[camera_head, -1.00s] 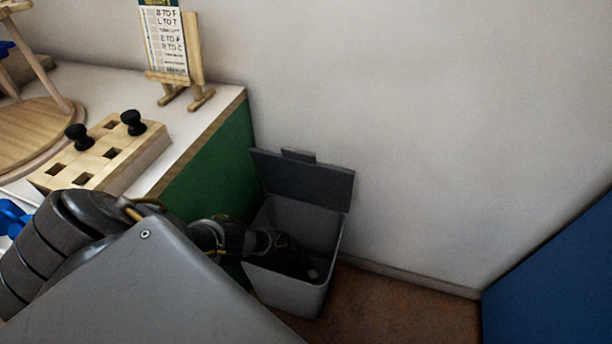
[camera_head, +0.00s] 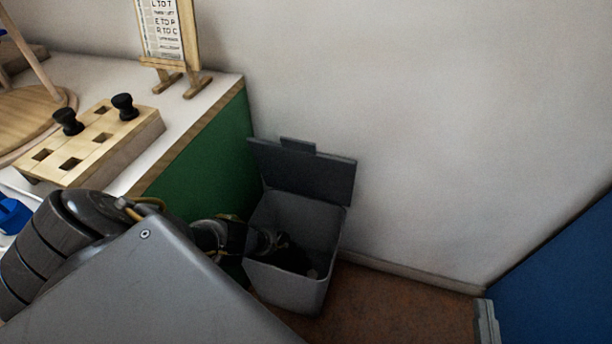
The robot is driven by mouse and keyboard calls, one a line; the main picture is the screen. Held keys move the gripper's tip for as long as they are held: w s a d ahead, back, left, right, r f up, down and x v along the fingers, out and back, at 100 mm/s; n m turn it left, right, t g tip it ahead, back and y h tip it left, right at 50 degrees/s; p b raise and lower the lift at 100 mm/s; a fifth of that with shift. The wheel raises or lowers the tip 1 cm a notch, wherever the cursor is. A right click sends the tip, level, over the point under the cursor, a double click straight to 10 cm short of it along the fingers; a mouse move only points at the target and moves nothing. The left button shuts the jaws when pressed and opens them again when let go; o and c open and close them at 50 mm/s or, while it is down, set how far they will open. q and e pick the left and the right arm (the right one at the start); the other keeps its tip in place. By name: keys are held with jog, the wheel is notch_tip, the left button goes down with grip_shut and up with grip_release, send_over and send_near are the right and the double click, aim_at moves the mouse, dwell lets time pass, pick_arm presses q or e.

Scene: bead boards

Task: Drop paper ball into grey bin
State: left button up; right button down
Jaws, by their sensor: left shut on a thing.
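The grey bin (camera_head: 292,293) stands on the floor against the wall, beside the green side of the table. Its dark lid (camera_head: 303,171) is open and tilted back toward the wall. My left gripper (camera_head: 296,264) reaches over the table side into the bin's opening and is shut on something. My right gripper is not in view.
The table (camera_head: 204,111) on the left holds a wooden block with black knobs (camera_head: 98,146), a card on a wooden stand (camera_head: 163,28) and a blue object (camera_head: 12,215). A blue panel (camera_head: 560,275) stands at the right. Brown floor (camera_head: 390,305) is clear between.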

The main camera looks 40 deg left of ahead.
pick_arm(q)
jog(key=shift+f, duration=0.15)
pick_arm(e)
jog(key=shift+r, duration=0.1)
pick_arm(q)
jog(key=shift+f+b, duration=0.45)
jog(key=shift+b, duration=0.05)
jog(key=o, duration=1)
jog(key=shift+o, duration=0.2)
pick_arm(e)
jog(key=shift+d+r+t+y, duration=0.2)
jog(key=shift+r+t+y, duration=0.05)
jog(key=shift+r+t, duration=0.3)
jog(key=shift+d+r+t+y, duration=0.15)
jog(key=shift+r+t+y, duration=0.1)
jog(key=shift+r+t, duration=0.3)
jog(key=shift+s+f, duration=0.1)
jog(key=shift+s, duration=0.05)
